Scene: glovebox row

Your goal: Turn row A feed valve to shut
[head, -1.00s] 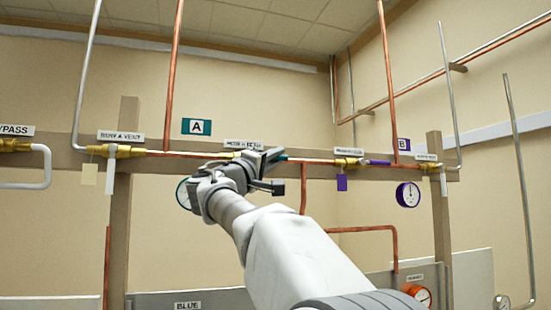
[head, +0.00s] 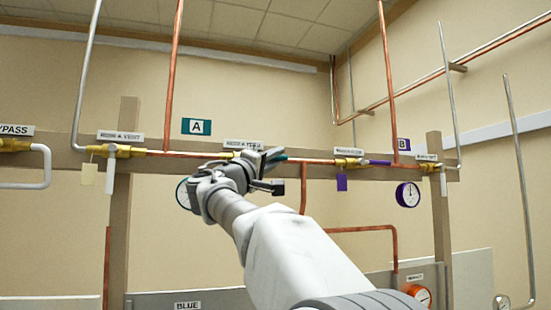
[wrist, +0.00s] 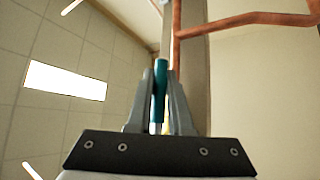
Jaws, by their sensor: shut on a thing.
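The row A feed valve sits on the copper pipe under its white label (head: 243,144), right of the teal A sign (head: 196,126). Its brass body is mostly hidden behind my gripper (head: 272,168). A teal handle (head: 279,158) shows at the fingers and looks roughly in line with the pipe. In the wrist view, the teal handle (wrist: 159,88) stands between the two fingers of my gripper (wrist: 162,95), which are shut on it. A bit of yellow shows beyond the fingers.
The row A vent valve (head: 112,151) is to the left. A brass valve with a purple handle (head: 376,162) is to the right, above a purple tag (head: 342,183). A purple-rimmed gauge (head: 408,194) hangs below the B sign (head: 403,144). A teal-rimmed gauge (head: 182,193) is partly hidden by my wrist.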

